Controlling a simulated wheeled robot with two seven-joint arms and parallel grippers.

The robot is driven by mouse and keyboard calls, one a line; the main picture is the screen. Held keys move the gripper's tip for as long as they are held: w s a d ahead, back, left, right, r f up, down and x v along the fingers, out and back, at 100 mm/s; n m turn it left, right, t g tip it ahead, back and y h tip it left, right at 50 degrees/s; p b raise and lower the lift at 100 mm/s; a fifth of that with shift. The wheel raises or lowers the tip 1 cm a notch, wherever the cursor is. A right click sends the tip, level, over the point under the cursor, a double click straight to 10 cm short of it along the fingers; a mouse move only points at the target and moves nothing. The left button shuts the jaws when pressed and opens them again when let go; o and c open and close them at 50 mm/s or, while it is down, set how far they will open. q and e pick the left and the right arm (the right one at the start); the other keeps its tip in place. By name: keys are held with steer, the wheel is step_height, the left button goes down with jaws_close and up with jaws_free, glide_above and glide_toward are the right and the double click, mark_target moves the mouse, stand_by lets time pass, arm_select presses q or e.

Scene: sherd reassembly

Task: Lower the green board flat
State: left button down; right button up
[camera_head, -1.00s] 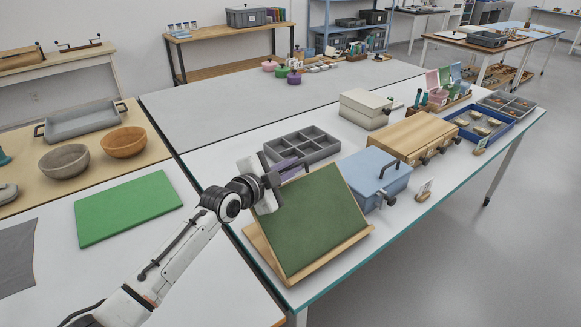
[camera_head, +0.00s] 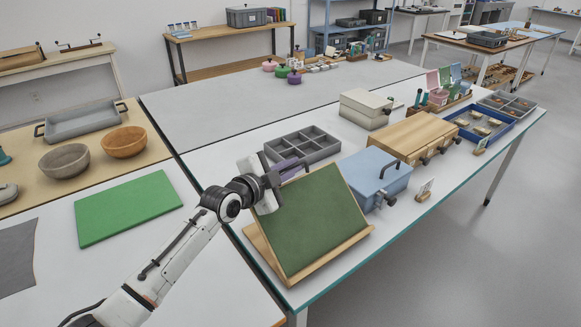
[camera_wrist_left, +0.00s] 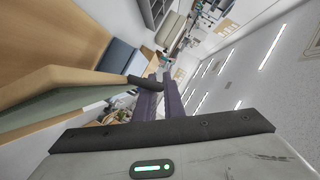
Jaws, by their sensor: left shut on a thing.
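The dark green board (camera_head: 315,220) has a light wooden edge and stands tilted up on a wooden base (camera_head: 320,258) on the white table. It also shows at the left of the left wrist view (camera_wrist_left: 50,104). My left gripper (camera_head: 291,168) is at the board's upper left corner, shut on its top edge. Its purple fingers (camera_wrist_left: 162,98) show in the left wrist view, where the exact contact is partly hidden. My right gripper is in neither view.
A grey compartment tray (camera_head: 302,147) lies behind the board, and a blue box (camera_head: 374,178) stands close on its right. A wooden case (camera_head: 415,138) is farther right. A bright green mat (camera_head: 128,207) lies flat on the left table.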

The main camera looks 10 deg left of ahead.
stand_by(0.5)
